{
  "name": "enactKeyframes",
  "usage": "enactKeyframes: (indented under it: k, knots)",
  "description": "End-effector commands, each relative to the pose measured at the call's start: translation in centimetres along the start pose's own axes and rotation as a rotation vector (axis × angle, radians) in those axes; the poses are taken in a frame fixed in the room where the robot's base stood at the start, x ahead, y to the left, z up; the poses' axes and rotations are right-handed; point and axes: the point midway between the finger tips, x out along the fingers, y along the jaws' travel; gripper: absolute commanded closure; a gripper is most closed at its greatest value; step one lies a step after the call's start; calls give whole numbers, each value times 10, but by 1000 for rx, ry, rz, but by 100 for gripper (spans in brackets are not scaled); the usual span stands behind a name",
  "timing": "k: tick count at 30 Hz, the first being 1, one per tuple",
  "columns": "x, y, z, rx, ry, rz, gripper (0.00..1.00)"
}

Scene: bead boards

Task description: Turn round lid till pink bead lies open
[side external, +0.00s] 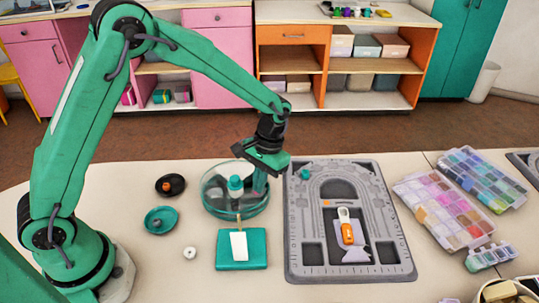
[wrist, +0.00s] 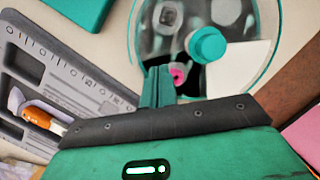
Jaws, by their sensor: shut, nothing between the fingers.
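The round container with its clear, teal-rimmed lid (side external: 209,201) stands on the table left of the grey bead board; it also shows in the wrist view (wrist: 137,43). A teal knob (side external: 235,184) rises from the lid's middle, also in the wrist view (wrist: 207,45). The pink bead (wrist: 179,74) shows between the knob and my fingers; I cannot tell whether clear lid covers it. My gripper (side external: 260,188) points down at the lid's right part, fingers shut and empty. In the wrist view its fingertips (wrist: 158,75) are close left of the bead.
The grey bead board (side external: 296,225) with an orange-and-white tool (side external: 347,230) lies close right of the container. A teal block (side external: 241,262) lies in front. Two small dishes, black (side external: 170,185) and teal (side external: 160,219), stand left. Bead boxes (side external: 445,210) fill the right.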

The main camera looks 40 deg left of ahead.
Motion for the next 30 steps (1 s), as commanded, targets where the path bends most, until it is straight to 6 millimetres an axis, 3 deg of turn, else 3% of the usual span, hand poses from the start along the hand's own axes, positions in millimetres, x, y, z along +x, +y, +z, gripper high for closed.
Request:
enactKeyframes:
  k: [15,24,30]
  knots:
    - [7,0,1,3,0,0,100]
    - [11,2,17,76,-3,-5,100]
    - [11,2,18,75,-4,-5,100]
